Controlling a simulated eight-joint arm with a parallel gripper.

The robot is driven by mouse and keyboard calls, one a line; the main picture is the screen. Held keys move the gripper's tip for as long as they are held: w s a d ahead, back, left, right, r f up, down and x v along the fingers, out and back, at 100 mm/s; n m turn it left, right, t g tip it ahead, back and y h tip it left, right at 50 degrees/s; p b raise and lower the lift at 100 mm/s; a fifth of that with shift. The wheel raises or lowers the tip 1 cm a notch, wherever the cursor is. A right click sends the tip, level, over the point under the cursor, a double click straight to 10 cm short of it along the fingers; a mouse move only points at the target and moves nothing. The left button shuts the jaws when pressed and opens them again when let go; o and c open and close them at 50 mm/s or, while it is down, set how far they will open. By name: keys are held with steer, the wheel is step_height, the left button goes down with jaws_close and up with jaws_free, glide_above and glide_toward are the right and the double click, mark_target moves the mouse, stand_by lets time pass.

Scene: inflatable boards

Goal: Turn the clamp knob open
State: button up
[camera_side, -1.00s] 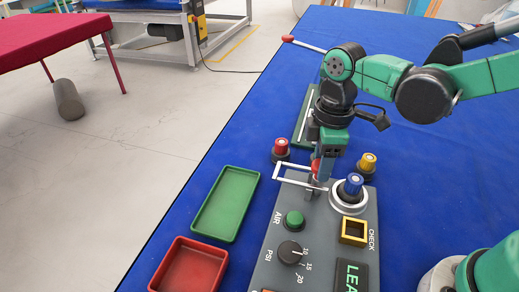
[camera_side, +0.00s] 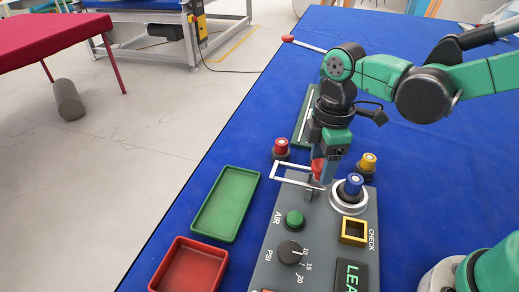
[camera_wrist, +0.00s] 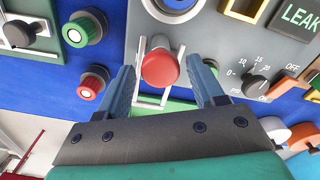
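The clamp knob appears to be the round red knob (camera_wrist: 160,68) by the white bar frame at the panel's edge. In the side view this red knob (camera_side: 317,168) shows partly beside my fingers, with the white frame (camera_side: 276,176) reaching to its left. My gripper (camera_wrist: 164,88) is open in the wrist view, with one blue-grey finger on each side of the red knob and visible gaps between. In the side view my gripper (camera_side: 322,172) points down at the knob. The knob's stem is mostly hidden.
The grey panel (camera_side: 262,275) carries a blue-capped knob (camera_side: 353,184), a yellow square (camera_side: 354,232), a green button (camera_side: 293,219) and a PSI dial (camera_side: 290,252). Red (camera_side: 281,148) and yellow (camera_side: 368,160) capped posts stand nearby. Green (camera_side: 199,232) and red (camera_side: 222,268) trays lie left.

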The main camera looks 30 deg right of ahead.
mark_target(322, 164)
steer(key=shift+o, duration=0.5)
steer(key=shift+r, duration=2.8)
steer(key=s+d+m+t, duration=0.2)
steer(key=d+m+t, duration=0.5)
steer(key=m, duration=0.6)
steer(key=shift+s+d+f+m, duration=0.15)
steer(key=shift+d+f+m, duration=0.1)
steer(key=shift+m, duration=0.05)
